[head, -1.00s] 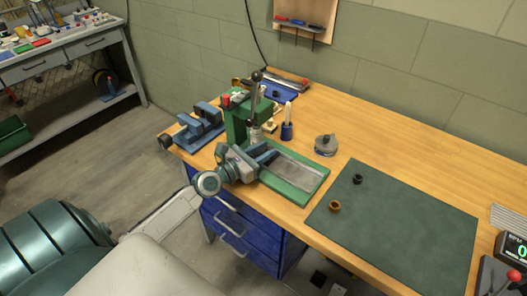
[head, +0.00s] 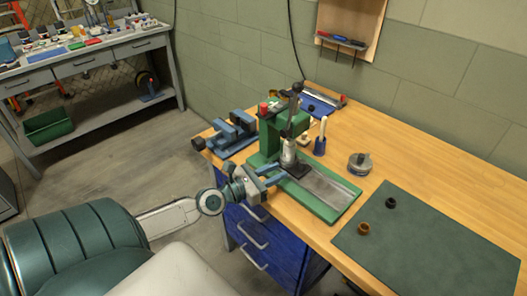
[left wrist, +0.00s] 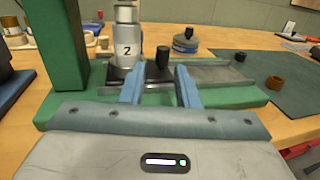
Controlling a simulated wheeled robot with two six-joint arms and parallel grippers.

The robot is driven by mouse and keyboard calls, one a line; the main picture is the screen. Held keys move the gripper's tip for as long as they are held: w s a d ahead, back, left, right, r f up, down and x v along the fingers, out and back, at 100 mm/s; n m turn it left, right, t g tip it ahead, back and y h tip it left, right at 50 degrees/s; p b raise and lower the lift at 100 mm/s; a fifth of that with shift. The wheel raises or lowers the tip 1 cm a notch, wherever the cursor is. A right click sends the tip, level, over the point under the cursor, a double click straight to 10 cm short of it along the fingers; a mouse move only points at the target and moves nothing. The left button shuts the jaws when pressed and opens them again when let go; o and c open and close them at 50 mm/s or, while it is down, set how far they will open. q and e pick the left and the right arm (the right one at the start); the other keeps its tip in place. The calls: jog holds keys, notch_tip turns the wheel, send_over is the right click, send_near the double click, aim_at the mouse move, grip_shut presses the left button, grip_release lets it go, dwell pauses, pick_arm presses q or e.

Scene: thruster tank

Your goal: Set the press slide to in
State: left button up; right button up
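The green press (head: 270,135) stands on the wooden bench, with a long grey slide track (head: 325,187) along its green base. A dark slide block (head: 298,171) sits at the track's press-column end, under the upright metal ram. In the left wrist view, the ram (left wrist: 126,48) carries a "2", and a black knob (left wrist: 163,58) stands beside it on the slide. My left gripper (head: 278,175) is at the front edge of the press base. Its two blue fingers (left wrist: 160,82) are apart, with the knob between or just beyond their tips. My right gripper is out of view.
A blue vise (head: 232,137) stands left of the press. A blue holder (head: 320,146) and a round metal part (head: 359,163) stand to its right. A green mat (head: 430,240) bears a black ring (head: 391,203) and a brown ring (head: 363,229).

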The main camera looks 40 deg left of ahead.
pick_arm(q)
jog(key=shift+b+v, duration=0.6)
jog(key=shift+v, duration=1.1)
jog(key=shift+s, duration=0.15)
